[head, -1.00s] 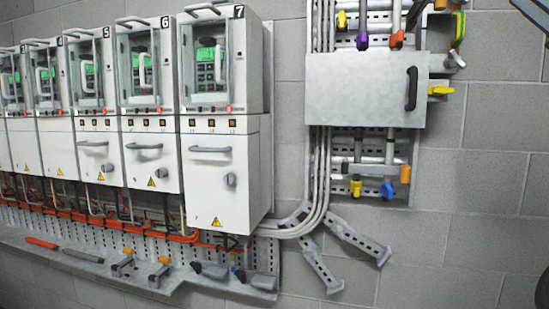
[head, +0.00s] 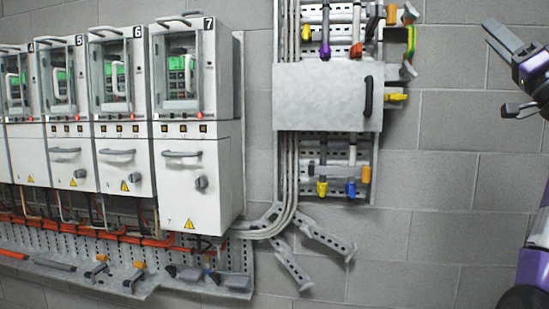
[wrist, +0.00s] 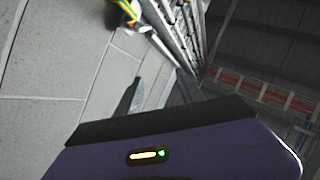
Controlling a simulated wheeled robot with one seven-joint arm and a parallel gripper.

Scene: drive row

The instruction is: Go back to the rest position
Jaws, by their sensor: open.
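My gripper (head: 507,75) is at the upper right of the head view, in front of the bare block wall. Its two fingers are apart, with nothing between them. It is to the right of the grey metal box and the pipe panel, and touches nothing that I can see.
Numbered cabinets, the nearest marked 7 (head: 190,185), line the left wall. A shelf (head: 130,278) with tools runs below them. The grey box (head: 318,97) sits among pipes with coloured valve handles. The block wall (head: 440,200) at right is bare.

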